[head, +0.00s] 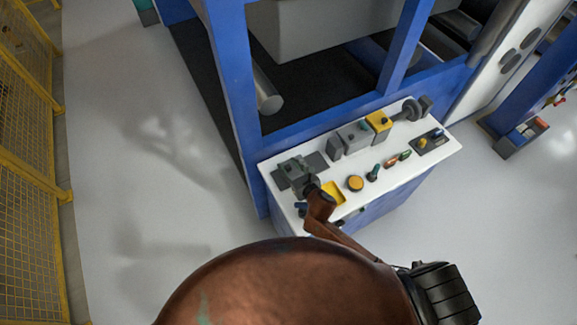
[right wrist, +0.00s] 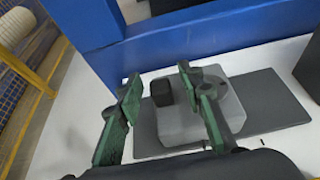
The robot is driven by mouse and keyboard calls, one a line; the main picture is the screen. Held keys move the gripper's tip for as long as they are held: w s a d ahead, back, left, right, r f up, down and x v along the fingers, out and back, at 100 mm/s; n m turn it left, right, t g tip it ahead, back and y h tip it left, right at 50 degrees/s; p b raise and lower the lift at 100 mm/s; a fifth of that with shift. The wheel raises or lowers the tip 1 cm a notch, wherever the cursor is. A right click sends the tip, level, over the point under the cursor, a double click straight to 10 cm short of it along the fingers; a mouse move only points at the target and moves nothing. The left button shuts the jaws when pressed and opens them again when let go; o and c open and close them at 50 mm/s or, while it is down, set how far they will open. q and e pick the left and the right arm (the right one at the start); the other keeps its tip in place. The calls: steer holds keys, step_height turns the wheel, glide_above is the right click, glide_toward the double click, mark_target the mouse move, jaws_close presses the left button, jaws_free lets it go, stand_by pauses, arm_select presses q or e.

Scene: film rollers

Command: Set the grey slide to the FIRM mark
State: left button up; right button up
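The grey slide (right wrist: 235,108) is a light grey block with a black knob (right wrist: 162,92), sitting on a flat dark grey plate (right wrist: 272,98) in the right wrist view. In the head view the slide (head: 292,168) is at the left end of the white console top. My right gripper (right wrist: 158,78) is open; its two green fingers stand apart, with the black knob between them in the picture. I cannot tell whether a finger touches the slide. In the head view my right gripper (head: 308,186) is over the console's left end. No FIRM lettering is legible. My left gripper is not in view.
The console top (head: 440,151) also carries a yellow-topped box (head: 379,121), a grey box (head: 354,135), a round orange button (head: 355,183), a yellow tray (head: 333,192) and small coloured controls. A blue machine frame (head: 232,70) rises behind. Open floor lies left.

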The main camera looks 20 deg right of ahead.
steer(key=v, duration=1.2)
